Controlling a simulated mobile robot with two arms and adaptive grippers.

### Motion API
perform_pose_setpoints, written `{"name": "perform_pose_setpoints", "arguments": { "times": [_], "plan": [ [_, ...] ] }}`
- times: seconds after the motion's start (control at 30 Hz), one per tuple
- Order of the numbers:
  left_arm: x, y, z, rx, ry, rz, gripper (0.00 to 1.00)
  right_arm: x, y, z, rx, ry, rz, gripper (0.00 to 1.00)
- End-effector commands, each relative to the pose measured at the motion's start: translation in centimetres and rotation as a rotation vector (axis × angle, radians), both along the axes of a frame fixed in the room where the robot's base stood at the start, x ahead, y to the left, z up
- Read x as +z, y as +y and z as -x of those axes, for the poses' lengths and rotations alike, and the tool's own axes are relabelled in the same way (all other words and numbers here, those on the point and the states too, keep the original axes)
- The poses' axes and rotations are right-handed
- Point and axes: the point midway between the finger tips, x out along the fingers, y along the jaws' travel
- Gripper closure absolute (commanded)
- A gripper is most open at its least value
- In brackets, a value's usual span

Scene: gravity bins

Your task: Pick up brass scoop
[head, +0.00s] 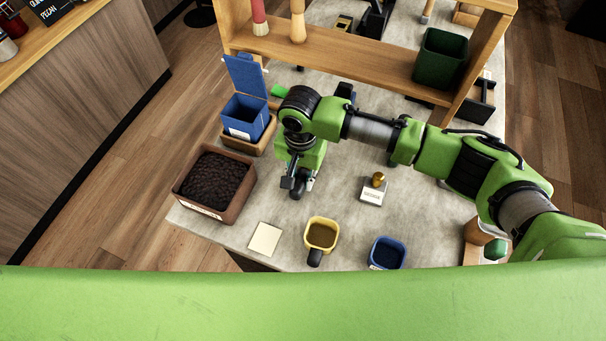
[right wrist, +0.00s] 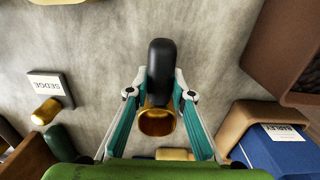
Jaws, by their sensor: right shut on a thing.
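The brass scoop (right wrist: 158,122) shows in the right wrist view with its gold bowl toward the camera and its black handle (right wrist: 161,68) pointing away. My right gripper (right wrist: 160,94) is shut on it, with one finger on each side. In the head view my right gripper (head: 297,186) is low over the grey table, between the brown bin and the SEDGE card. There the scoop is mostly hidden by the gripper and arm. I cannot tell whether the scoop touches the table. My left gripper is not in view.
A brown bin of dark grains (head: 246,172) and a blue lidded bin (head: 259,122) stand left. A yellow cup (head: 332,224), a blue cup (head: 376,243) and a pale square (head: 265,238) are at the near edge. The SEDGE card (head: 371,195) is right. A wooden shelf (head: 350,55) spans behind.

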Motion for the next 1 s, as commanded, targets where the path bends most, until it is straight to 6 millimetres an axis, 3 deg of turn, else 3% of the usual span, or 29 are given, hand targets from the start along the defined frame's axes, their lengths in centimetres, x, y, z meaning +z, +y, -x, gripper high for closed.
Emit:
{"name": "perform_pose_setpoints", "arguments": {
  "times": [0.27, 0.63, 1.0],
  "plan": [
    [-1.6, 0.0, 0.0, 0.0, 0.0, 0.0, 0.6, 2.9, 0.1, -0.1, 0.001, -0.004, -0.005, 1.0],
    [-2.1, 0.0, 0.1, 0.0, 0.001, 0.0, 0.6, 8.8, -2.0, 4.6, 0.002, -0.003, -0.003, 1.0],
    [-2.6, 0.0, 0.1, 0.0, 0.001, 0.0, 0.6, 11.6, -4.4, 10.2, 0.0, -0.003, -0.001, 1.0]
  ]
}}
